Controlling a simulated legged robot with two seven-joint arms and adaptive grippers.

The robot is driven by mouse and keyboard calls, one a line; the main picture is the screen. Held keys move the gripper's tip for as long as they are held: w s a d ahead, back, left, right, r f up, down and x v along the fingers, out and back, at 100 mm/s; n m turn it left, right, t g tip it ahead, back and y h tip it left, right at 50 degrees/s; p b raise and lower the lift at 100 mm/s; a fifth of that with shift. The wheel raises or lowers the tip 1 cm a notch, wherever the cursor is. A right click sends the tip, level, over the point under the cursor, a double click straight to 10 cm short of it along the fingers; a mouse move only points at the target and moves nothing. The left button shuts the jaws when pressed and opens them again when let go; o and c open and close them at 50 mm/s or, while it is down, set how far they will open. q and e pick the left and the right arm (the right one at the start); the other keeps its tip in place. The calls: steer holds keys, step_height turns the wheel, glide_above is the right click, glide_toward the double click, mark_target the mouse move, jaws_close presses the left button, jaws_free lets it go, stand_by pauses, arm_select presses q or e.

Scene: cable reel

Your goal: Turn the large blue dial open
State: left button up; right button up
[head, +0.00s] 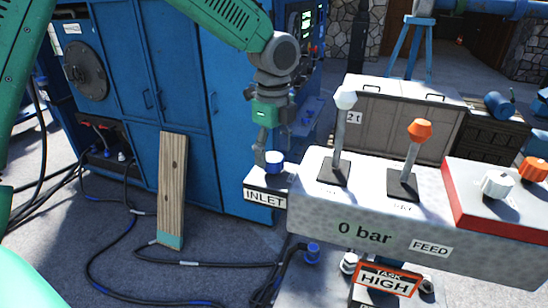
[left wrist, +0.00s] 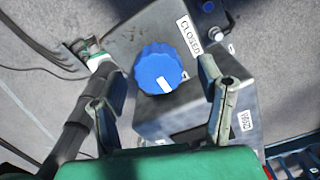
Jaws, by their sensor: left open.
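The large blue dial (head: 274,162) sits on a grey box by the INLET label (head: 264,199) in the head view. In the left wrist view the round, ridged dial (left wrist: 158,68) shows a white mark on its lower part. A CLOSED label (left wrist: 190,35) lies to its upper right. A second label (left wrist: 244,121), which seems to read OPEN, lies to its lower right. My left gripper (head: 268,148) is open at the dial, with one finger on each side in the wrist view. Whether the fingers touch it cannot be told. My right gripper is not in view.
The grey console (head: 420,235) with a white-knobbed lever (head: 345,100) and an orange-knobbed lever (head: 418,132) stands right of the dial. A blue cabinet (head: 190,100) stands behind. A wooden plank (head: 172,190) leans against it. Black cables (head: 125,235) lie on the floor.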

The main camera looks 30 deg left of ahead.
mark_target(274, 156)
arm_select(q)
step_height(274, 156, up, 10)
stand_by(0.3)
steer(key=shift+w+f, duration=0.1)
steer(key=shift+f, duration=0.1)
stand_by(0.3)
